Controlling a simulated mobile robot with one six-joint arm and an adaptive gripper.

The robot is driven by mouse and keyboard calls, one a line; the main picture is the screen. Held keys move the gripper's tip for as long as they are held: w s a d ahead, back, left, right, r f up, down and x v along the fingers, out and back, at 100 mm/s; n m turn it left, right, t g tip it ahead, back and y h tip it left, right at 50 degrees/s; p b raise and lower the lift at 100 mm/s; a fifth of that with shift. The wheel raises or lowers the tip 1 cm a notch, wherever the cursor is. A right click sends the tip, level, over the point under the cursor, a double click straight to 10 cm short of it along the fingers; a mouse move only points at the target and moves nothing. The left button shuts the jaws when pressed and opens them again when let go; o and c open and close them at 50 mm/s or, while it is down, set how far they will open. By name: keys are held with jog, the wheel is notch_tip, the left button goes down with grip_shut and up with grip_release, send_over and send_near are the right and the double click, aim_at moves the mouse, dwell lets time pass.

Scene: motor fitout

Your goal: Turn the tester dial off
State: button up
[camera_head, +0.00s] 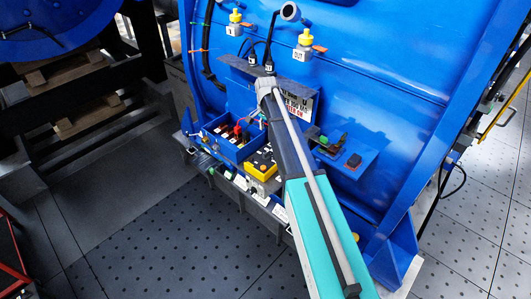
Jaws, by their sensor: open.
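A yellow tester (261,166) sits at the front edge of the blue motor housing, just left of my arm. Its dial is too small to make out, and part of the tester may be hidden behind my arm. My gripper (257,117) is at the far end of my arm, above and behind the tester, near the blue tray. It is small and partly covered by my wrist, but it is open. It appears apart from the tester.
A blue tray (219,140) with red and dark parts is left of the tester. A shelf (345,157) with green and dark blocks is to the right. A sign (299,103) is behind my arm. The perforated floor (170,245) in front is clear.

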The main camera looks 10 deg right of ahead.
aim_at(267, 152)
jog(key=shift+f+b, duration=6.7)
jog(key=shift+f, duration=0.1)
